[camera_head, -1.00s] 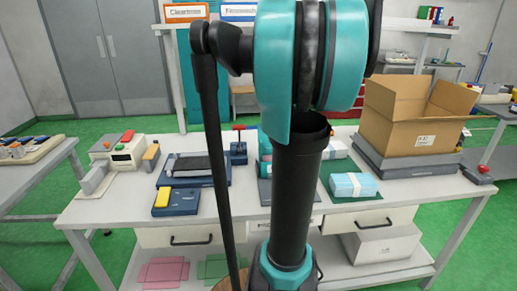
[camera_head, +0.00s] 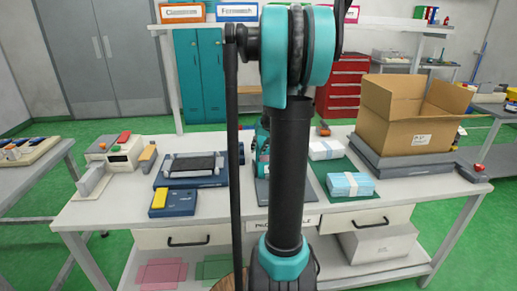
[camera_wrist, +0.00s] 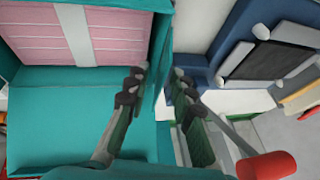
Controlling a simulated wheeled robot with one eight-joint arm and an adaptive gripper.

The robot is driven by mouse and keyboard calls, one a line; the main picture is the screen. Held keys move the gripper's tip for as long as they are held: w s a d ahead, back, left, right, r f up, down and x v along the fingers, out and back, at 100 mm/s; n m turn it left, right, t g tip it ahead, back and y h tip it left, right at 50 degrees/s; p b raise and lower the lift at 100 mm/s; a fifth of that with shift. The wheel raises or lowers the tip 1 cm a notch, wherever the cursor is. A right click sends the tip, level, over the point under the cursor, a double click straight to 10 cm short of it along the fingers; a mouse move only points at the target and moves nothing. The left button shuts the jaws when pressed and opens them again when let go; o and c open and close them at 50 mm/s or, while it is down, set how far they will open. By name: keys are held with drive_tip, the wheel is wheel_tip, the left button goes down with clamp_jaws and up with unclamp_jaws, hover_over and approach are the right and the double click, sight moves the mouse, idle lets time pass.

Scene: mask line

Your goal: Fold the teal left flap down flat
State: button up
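A teal box (camera_wrist: 85,72) fills the left of the wrist view, with pink packs (camera_wrist: 110,25) crossed by a pale strip inside it. A teal flap (camera_wrist: 160,52) stands up along the box's right side, seen nearly edge-on. My gripper (camera_wrist: 161,73) is open, with one finger on each side of this flap. I cannot tell whether either finger touches it. In the head view, only a sliver of the teal box (camera_head: 262,148) shows behind my arm, and my gripper is hidden.
A blue fixture with a dark panel (camera_head: 194,166) lies left of the box and shows close to my right finger in the wrist view (camera_wrist: 268,58). Blue-white packs (camera_head: 349,185) lie to the right. An open cardboard carton (camera_head: 405,125) stands on a grey base at the right.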

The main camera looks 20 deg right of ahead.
clamp_jaws()
drive_tip(key=shift+d, duration=0.15)
idle(0.4)
drive_tip(key=shift+s+d+f+t+y, duration=0.15)
drive_tip(key=shift+d+t+y, duration=0.2)
drive_tip(key=shift+y, duration=0.55)
drive_tip(key=shift+d+f+m+t+y, duration=0.15)
drive_tip(key=shift+d+m+t+y, duration=0.1)
drive_tip(key=shift+y, duration=0.35)
drive_tip(key=shift+d+f+m+t+y, duration=0.15)
drive_tip(key=shift+m+t+y, duration=0.1)
drive_tip(key=shift+y, duration=0.35)
drive_tip(key=shift+s+d+f+m+t+y, duration=0.15)
drive_tip(key=shift+t+y, duration=0.1)
drive_tip(key=shift+y, duration=0.3)
drive_tip(key=shift+d+f+m+t+y, duration=0.1)
drive_tip(key=shift+d+m+t+y, duration=0.1)
drive_tip(key=shift+y, duration=0.35)
drive_tip(key=shift+s+d+f+m+t+y, duration=0.1)
drive_tip(key=shift+f+m+t+y, duration=0.15)
drive_tip(key=shift+y, duration=0.45)
drive_tip(key=shift+d+f+m+t+y, duration=0.15)
drive_tip(key=shift+t+y, duration=0.2)
drive_tip(key=shift+y, duration=0.35)
drive_tip(key=shift+a, duration=0.1)
